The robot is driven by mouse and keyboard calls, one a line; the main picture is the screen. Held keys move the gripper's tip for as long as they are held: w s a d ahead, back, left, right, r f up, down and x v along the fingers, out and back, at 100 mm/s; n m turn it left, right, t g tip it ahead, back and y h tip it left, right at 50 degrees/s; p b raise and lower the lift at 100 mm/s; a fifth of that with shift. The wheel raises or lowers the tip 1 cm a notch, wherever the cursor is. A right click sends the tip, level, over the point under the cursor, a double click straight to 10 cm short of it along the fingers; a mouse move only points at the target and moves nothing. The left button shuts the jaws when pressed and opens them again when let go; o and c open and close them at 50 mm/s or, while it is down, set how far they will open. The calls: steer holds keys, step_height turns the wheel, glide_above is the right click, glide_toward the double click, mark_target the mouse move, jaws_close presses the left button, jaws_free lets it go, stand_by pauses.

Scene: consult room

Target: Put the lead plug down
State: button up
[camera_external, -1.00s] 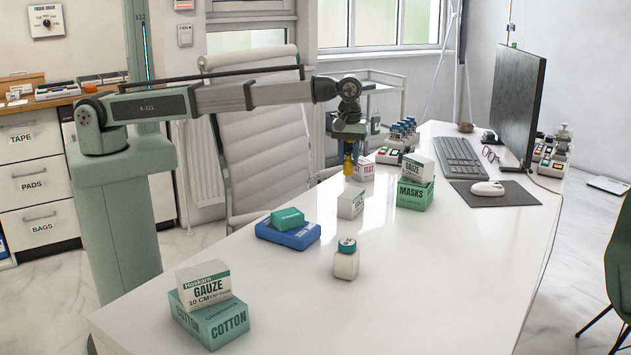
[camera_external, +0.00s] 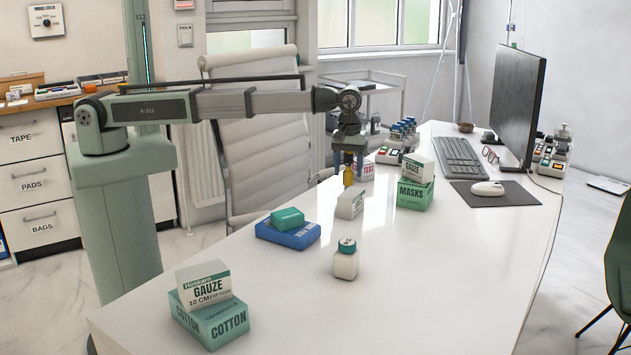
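The lead plug seems to be the small yellow piece (camera_external: 348,177) under my gripper, near the far left edge of the white desk. It is upright and partly hidden. My gripper (camera_external: 348,164) points down just above and around it, with grey-blue finger parts showing at its sides. The picture is too small to tell whether the fingers press on the piece or stand apart from it. Whether its lower end touches the desk (camera_external: 420,265) is also unclear.
A white box (camera_external: 351,204) stands just in front of the yellow piece. A pink-lettered box (camera_external: 366,171) and a green masks box (camera_external: 414,195) are to its right. A blue box (camera_external: 288,232) and a white bottle (camera_external: 346,261) stand nearer. The desk's front right is clear.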

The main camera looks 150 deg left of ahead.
step_height(320, 180, up, 12)
steer(key=shift+r, duration=0.2)
stand_by(0.6)
